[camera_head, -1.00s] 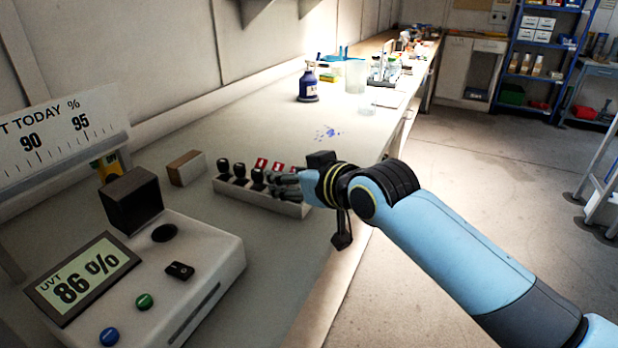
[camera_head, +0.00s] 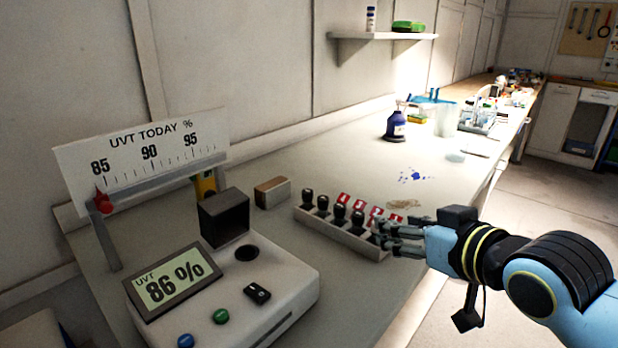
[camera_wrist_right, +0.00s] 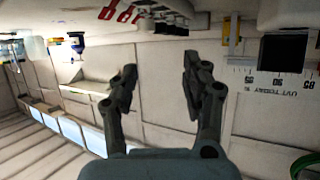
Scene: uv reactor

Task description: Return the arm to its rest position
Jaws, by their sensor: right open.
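My right arm (camera_head: 545,275) comes in from the right in the head view, with a light blue link and dark, yellow-ringed wrist. Its right gripper (camera_head: 378,232) is at the right end of the rack of black-capped vials (camera_head: 335,232). I cannot tell from the head view whether the fingers touch the rack. In the right wrist view the two fingers (camera_wrist_right: 160,75) stand apart with nothing between them. My left gripper is not in view.
A white meter (camera_head: 270,285) reading 86 % and a UVT scale board (camera_head: 150,150) stand on the left. A blue bottle (camera_head: 394,126) is farther back.

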